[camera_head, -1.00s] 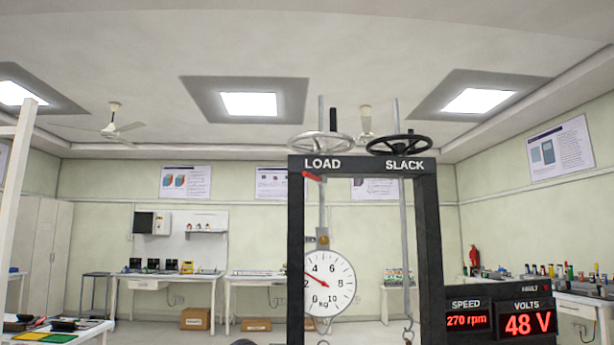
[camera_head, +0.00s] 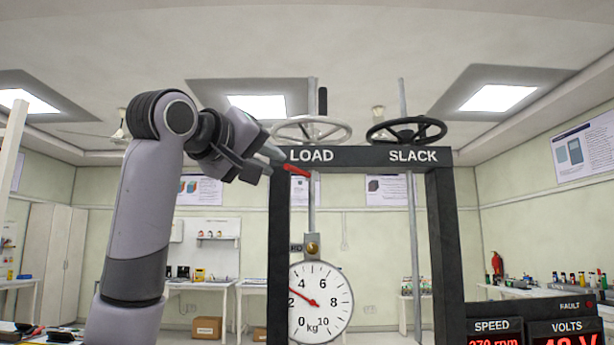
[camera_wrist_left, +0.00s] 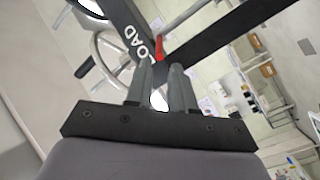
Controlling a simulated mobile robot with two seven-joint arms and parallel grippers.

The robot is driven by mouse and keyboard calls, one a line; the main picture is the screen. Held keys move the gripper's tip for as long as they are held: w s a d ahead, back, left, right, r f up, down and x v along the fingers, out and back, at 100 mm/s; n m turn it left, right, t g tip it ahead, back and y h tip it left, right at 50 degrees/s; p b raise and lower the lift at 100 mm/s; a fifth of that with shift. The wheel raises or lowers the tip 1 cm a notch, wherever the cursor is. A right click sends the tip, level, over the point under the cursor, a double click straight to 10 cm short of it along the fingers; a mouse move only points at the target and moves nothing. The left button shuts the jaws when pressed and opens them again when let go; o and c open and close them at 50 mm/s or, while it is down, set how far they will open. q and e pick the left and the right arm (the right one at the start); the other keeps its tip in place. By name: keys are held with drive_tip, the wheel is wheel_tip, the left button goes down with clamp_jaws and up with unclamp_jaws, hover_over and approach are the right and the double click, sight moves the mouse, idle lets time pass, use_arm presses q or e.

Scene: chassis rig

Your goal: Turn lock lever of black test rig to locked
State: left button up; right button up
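The black test rig (camera_head: 439,230) is a dark frame with "LOAD" and "SLACK" on its top beam. The red lock lever (camera_head: 297,171) sits below the word LOAD near the left post, tilted slightly down to the right. My left gripper (camera_head: 272,157) is just left of the lever at beam height. In the left wrist view its two grey fingers (camera_wrist_left: 160,75) stand apart with a gap, and the lever (camera_wrist_left: 159,43) shows beyond the tips, near the middle. I see no clear contact. My right gripper is out of view.
A pale handwheel (camera_head: 312,130) and a black handwheel (camera_head: 406,130) stand above the beam. A round dial (camera_head: 320,303) hangs inside the frame. Speed and volts displays (camera_head: 566,335) are at lower right. The space left of the rig holds my left arm.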

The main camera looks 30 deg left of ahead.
sight(284, 166)
use_arm(q)
drive_tip(key=shift+w, duration=0.3)
drive_tip(key=w+p, duration=0.2)
drive_tip(key=w, duration=0.4)
drive_tip(key=shift+w+a+p, duration=0.1)
drive_tip(key=shift+w+p, duration=0.25)
drive_tip(key=shift+p, duration=0.05)
clamp_jaws()
